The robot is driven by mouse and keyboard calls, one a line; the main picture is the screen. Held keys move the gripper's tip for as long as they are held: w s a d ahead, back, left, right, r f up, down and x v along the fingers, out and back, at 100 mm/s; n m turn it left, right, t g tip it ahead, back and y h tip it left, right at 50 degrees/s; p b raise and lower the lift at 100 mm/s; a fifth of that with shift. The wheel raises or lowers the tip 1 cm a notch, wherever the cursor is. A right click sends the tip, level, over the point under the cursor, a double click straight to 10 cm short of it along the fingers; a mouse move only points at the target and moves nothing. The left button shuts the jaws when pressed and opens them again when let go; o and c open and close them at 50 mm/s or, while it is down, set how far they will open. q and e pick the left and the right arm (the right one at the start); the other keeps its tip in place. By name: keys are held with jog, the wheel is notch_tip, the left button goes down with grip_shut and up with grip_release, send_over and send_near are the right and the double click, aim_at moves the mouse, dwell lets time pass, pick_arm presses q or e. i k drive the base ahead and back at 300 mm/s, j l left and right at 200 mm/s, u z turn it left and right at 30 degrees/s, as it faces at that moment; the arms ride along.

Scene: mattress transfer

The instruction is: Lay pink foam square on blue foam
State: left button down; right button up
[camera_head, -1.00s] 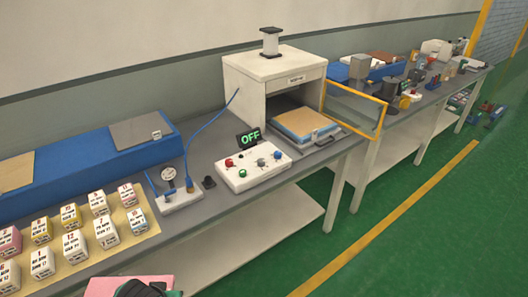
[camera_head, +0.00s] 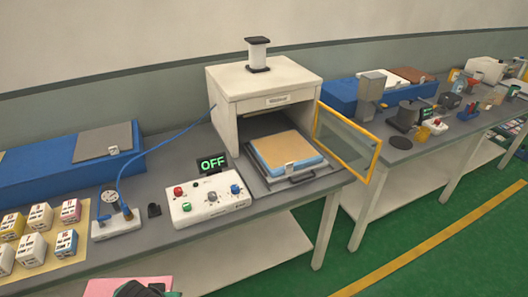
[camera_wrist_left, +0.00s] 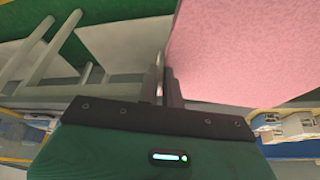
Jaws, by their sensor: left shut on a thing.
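The pink foam square (camera_wrist_left: 240,60) fills the upper right of the left wrist view. My left gripper (camera_wrist_left: 161,72) is shut on its edge. In the head view only a strip of the pink foam (camera_head: 125,283) shows at the bottom edge, with part of my dark green gripper beside it. A blue slab (camera_head: 288,171) with a tan top lies on a dark tray at the open mouth of a white box oven (camera_head: 265,95). A small white tag sits on its front edge. My right gripper is not in view.
A yellow-framed glass door (camera_head: 348,142) stands open at the oven's right. A control box (camera_head: 208,198) with an OFF display (camera_head: 212,163) stands left of the tray. Labelled blocks (camera_head: 32,249) and a long blue block (camera_head: 45,180) are farther left.

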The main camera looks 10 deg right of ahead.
aim_at(285, 147)
jog(key=i+l+u, duration=0.15)
jog(key=l, duration=0.55)
jog(key=i+l+u, duration=0.1)
jog(key=l, duration=0.55)
jog(key=l+u, duration=0.15)
jog(key=l, duration=0.55)
jog(key=i, duration=0.05)
